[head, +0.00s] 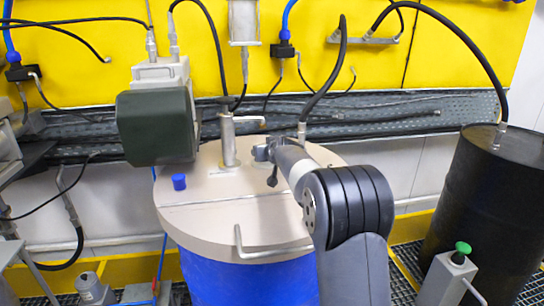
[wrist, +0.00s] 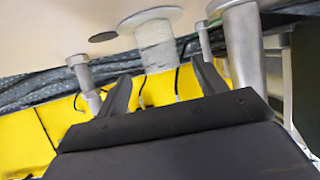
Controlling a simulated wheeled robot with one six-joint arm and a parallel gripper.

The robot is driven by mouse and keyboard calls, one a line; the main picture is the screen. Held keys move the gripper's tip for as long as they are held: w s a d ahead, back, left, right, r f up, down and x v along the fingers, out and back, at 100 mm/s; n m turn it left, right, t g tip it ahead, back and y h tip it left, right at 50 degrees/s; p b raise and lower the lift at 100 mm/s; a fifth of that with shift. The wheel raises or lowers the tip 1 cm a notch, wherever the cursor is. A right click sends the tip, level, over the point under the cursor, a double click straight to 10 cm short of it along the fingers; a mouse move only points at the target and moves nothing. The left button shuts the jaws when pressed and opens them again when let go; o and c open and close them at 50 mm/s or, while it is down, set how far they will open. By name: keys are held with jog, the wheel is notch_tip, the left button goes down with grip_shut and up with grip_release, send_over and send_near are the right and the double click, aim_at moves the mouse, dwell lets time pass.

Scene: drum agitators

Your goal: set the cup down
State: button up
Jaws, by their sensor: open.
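My own arm hides part of the lid's right side in the head view.
A metal post (head: 228,140) rises from the lid between cup and gripper. A dark green motor housing (head: 157,127) overhangs the lid's left back. An upright handle (head: 240,242) is at the front edge. A black drum (head: 485,200) stands right. The lid's front is mostly clear.

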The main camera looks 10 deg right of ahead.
jog(key=b+v, duration=0.1)
jog(key=v, duration=0.5)
jog(key=shift+s+r+b, duration=0.15)
jog(key=shift+r+b, duration=0.05)
jog(key=shift+b, duration=0.1)
